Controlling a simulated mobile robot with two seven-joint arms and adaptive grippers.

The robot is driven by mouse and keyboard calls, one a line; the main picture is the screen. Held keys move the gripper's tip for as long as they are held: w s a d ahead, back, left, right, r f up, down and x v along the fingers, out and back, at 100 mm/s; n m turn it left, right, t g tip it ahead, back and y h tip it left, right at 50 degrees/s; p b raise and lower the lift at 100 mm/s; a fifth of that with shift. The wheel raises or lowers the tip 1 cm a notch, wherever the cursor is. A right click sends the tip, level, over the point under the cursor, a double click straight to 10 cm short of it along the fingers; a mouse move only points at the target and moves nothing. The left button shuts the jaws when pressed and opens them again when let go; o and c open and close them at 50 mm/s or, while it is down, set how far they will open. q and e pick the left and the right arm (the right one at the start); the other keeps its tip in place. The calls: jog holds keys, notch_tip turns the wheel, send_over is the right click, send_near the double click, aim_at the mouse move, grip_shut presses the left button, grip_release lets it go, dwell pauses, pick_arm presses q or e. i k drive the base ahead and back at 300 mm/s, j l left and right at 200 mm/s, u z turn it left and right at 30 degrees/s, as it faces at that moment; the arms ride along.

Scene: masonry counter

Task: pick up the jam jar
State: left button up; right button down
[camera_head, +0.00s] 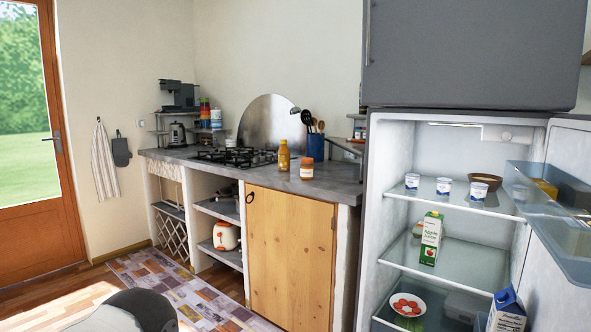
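A small jar (307,168) with orange contents and a pale label, which looks like the jam jar, stands upright on the grey counter (300,184). It is near the counter's front edge, above the wooden cupboard door. A taller amber bottle (284,156) stands just to its left, apart from it. Neither of my grippers is in view.
A gas hob (235,157) lies left of the bottle. A blue utensil pot (315,148) stands behind the jar. An open fridge (450,215) with cups and cartons is at the right. The rug (190,294) before the counter is clear.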

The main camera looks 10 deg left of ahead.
aim_at(307, 170)
jog(key=i+j, duration=0.55)
jog(key=i+j+z, duration=0.1)
jog(key=i+j, duration=0.45)
jog(key=j, duration=0.15)
